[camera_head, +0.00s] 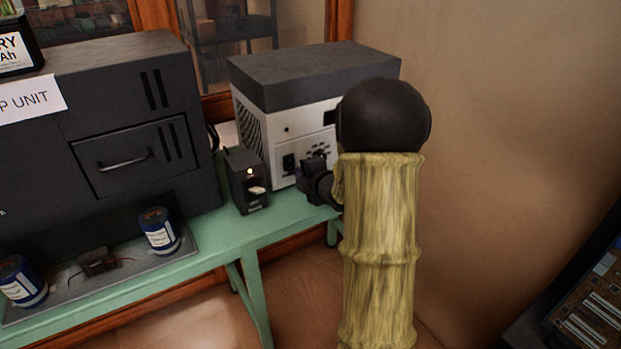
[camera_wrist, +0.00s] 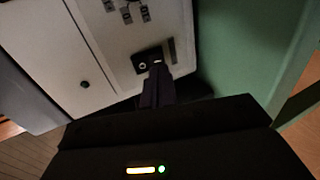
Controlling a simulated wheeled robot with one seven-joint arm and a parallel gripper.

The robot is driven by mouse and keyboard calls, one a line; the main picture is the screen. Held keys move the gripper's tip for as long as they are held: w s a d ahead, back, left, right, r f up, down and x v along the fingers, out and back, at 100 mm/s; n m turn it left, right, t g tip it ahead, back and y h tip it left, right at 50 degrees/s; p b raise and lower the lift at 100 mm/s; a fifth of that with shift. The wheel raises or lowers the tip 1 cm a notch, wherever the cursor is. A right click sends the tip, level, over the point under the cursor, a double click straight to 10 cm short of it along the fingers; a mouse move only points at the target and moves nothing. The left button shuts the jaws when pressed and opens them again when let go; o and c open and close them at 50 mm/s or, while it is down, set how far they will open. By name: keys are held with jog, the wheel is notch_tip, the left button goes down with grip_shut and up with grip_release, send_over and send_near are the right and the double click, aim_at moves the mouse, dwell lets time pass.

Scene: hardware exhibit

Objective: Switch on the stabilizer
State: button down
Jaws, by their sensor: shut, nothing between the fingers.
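A white box with a dark grey top (camera_head: 266,122) stands on the green bench against the wall; it looks like the stabilizer, though I read no label on it. Its pale front panel (camera_wrist: 105,62) fills the upper left of the wrist view. A dark switch plate (camera_wrist: 141,60) sits on that panel, and it also shows in the head view (camera_head: 289,162). My gripper (camera_wrist: 157,68) is shut and empty. Its tips overlap the edge of the switch plate in the wrist view; I cannot tell whether they touch. In the head view my arm hides the panel's right side.
A small black box (camera_head: 240,190) with a lit lamp stands left of the white box. A large dark cabinet (camera_head: 90,130) and blue-labelled cans (camera_head: 159,232) are farther left on the green bench (camera_head: 225,235). A bare wall is at right.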

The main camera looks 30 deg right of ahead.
aim_at(291, 170)
jog(key=shift+x, duration=1.5)
jog(key=b, duration=0.2)
jog(key=shift+w+f+t+b, duration=0.15)
jog(key=shift+f+t+b, duration=0.15)
jog(key=shift+f, duration=0.05)
jog(key=shift+r+p, duration=0.3)
jog(key=shift+p, duration=0.05)
jog(key=shift+f, duration=0.1)
